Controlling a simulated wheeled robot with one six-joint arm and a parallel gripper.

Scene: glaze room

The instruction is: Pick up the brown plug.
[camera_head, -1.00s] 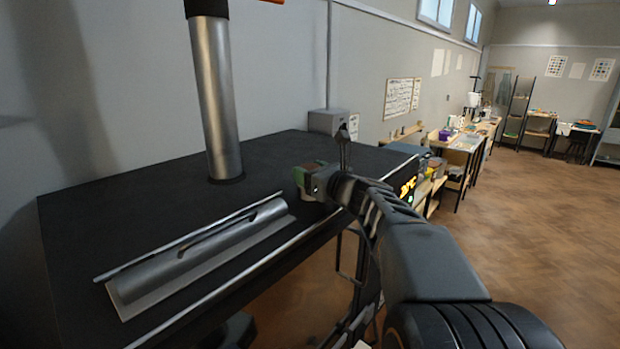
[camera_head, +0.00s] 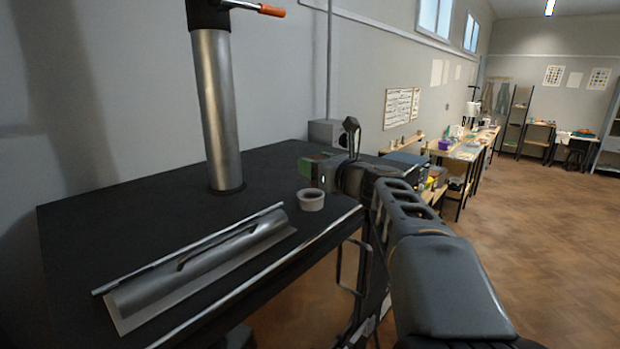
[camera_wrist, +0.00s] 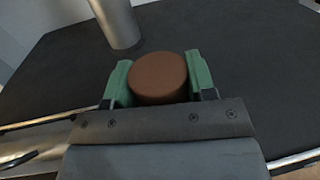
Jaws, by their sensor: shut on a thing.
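The brown plug (camera_wrist: 160,77) is a short round brown piece between the two green fingers of my gripper (camera_wrist: 160,84) in the wrist view. The fingers press on it from both sides, so the gripper is shut on it. In the head view my gripper (camera_head: 322,167) is above the dark table's right part, behind and above a small white cup-like ring (camera_head: 311,199).
The black table (camera_head: 110,222) carries a metal post (camera_head: 218,110) and a half-round metal trough (camera_head: 200,262) on a plate. A grey box (camera_head: 326,132) stands at the back by the wall. The table's middle is clear. Open floor (camera_head: 540,230) lies to the right.

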